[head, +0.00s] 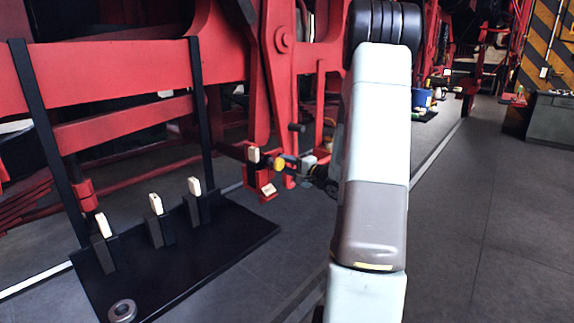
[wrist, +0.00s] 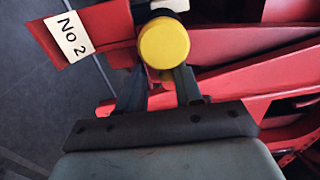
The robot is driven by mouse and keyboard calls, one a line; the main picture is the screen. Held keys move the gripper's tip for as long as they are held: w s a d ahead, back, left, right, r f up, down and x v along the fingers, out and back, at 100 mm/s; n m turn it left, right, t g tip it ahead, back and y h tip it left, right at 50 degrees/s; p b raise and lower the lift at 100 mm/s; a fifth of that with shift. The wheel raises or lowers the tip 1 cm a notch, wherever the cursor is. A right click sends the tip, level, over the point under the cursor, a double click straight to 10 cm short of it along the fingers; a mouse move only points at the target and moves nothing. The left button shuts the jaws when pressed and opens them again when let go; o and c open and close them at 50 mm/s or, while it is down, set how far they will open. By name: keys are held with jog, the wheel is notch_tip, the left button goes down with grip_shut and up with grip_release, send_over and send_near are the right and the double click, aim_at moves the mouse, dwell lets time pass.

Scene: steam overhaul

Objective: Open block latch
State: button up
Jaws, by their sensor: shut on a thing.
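A round yellow knob (wrist: 164,43) is at the top middle of the wrist view, beside a red plate (wrist: 105,25) with a white "No 2" label (wrist: 69,37). My gripper (wrist: 159,78) has its two grey fingers on either side of the knob and is shut on it. The grip contact is partly hidden behind the knob's face. In the head view the yellow knob (head: 279,164) shows small next to a red bracket (head: 262,178) with pale tags. My gripper (head: 297,167) reaches it from the right. I cannot make out a separate latch.
Red frame bars (head: 130,75) fill the left and the back. A black base plate (head: 235,235) at lower left carries dark uprights with cream tags and a grey ring (head: 122,311). A dark cabinet (head: 552,120) stands far right. The grey floor (head: 470,220) at right is clear.

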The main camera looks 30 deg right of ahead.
jog(key=shift+o, duration=0.2)
jog(key=shift+s+a+f, duration=0.1)
jog(key=shift+a+f, duration=0.2)
jog(key=shift+f, duration=0.2)
grip_shut()
jog(key=shift+d+f, duration=0.4)
jog(key=shift+f, duration=0.2)
jog(key=shift+a, duration=0.15)
jog(key=shift+d, duration=0.2)
jog(key=shift+w+d, duration=0.2)
jog(key=shift+d, duration=0.05)
jog(key=shift+w+d, duration=0.1)
jog(key=shift+d, duration=0.2)
